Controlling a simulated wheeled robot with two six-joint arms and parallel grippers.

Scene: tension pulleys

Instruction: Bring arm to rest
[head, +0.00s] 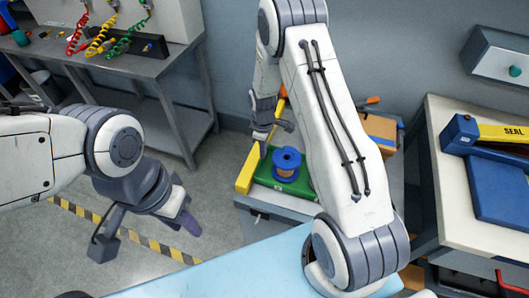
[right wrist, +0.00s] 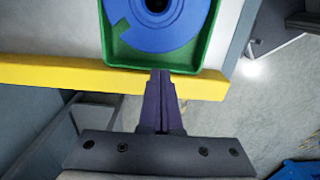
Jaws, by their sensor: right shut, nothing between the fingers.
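My right arm reaches across the middle of the head view. Its gripper (head: 263,148) is above the left side of a green tray (head: 298,187) holding a blue spool (head: 287,158). In the right wrist view the right gripper (right wrist: 161,74) is shut and empty. Its fingertips overlap a yellow bar (right wrist: 60,73) and end near the green tray's edge (right wrist: 113,52); I cannot tell whether they touch. My left gripper (head: 186,222) hangs over the floor at the left of the head view, with its fingers partly hidden by the wrist.
A grey bench (head: 110,62) with red, yellow and green coiled cables stands at the back left. A pale blue surface (head: 235,272) lies in front. A bench with a blue sealer (head: 500,185) is at the right. Floor with striped tape (head: 150,243) is open at the left.

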